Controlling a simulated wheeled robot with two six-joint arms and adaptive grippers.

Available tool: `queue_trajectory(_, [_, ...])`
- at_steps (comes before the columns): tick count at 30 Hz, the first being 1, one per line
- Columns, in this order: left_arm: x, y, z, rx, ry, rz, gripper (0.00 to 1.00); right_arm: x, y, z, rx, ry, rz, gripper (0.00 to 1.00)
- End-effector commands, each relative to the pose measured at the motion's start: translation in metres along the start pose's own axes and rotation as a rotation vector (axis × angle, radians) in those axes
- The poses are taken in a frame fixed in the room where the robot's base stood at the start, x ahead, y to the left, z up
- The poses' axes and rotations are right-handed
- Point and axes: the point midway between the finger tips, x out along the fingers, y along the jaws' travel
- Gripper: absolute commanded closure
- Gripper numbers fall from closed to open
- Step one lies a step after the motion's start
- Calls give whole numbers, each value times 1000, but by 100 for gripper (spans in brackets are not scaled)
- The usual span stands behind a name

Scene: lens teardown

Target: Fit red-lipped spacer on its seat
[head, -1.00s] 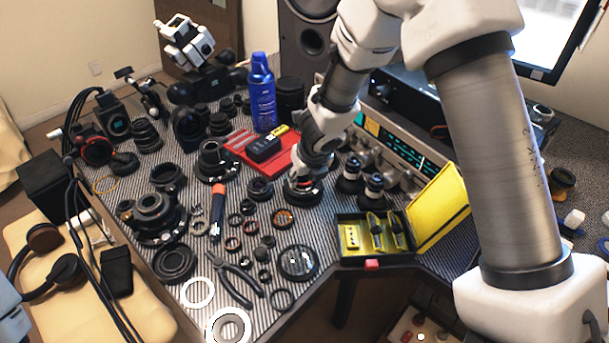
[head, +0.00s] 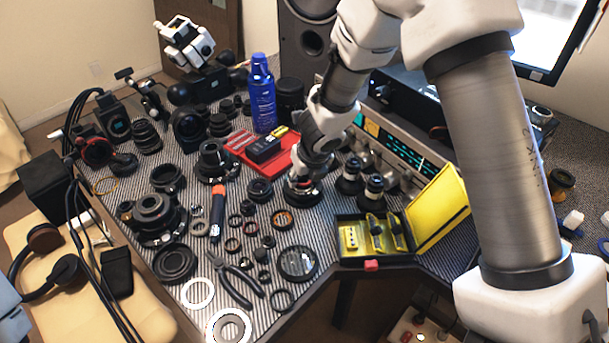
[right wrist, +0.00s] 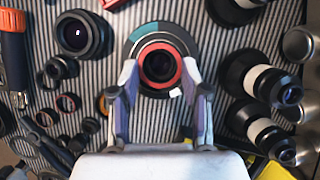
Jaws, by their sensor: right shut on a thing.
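In the right wrist view the red-lipped spacer (right wrist: 159,66) is a dark ring with a red rim, between the fingertips of my right gripper (right wrist: 160,82). The gripper is shut on it. The spacer lines up over a wide dark round part with a grey-teal face (right wrist: 147,36), which appears to be its seat. I cannot tell whether the two touch. In the head view my right gripper (head: 305,178) points down at the mat, and its fingers hide most of the spacer and the part below.
Two black-and-white lens barrels (head: 349,177) stand close to the right of the gripper. A small black lens (head: 259,190) is to its left. A red tray (head: 272,163) lies behind, and an open yellow-lined case (head: 360,256) in front to the right. Pliers (head: 238,283) and several rings lie in front.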

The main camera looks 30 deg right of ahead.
Motion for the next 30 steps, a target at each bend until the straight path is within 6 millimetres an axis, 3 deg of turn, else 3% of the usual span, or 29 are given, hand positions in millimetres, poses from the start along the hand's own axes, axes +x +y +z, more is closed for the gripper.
queue_trajectory(22, [3, 0, 0, 0, 0, 0, 60, 2, 0, -1, 0, 0, 0, 71])
queue_trajectory(23, [3, 0, 0, 0, 0, 0, 60, 2, 0, -1, 0, 0, 0, 47])
queue_trajectory(24, [3, 0, 0, 0, 0, 0, 60, 2, 0, -1, 0, 0, 0, 33])
queue_trajectory(25, [3, 0, 0, 0, 0, 0, 60, 2, 0, -1, 0, 0, 0, 25])
queue_trajectory(30, [3, 0, 0, 0, 0, 0, 60, 2, 0, -1, 0, 0, 0, 25])
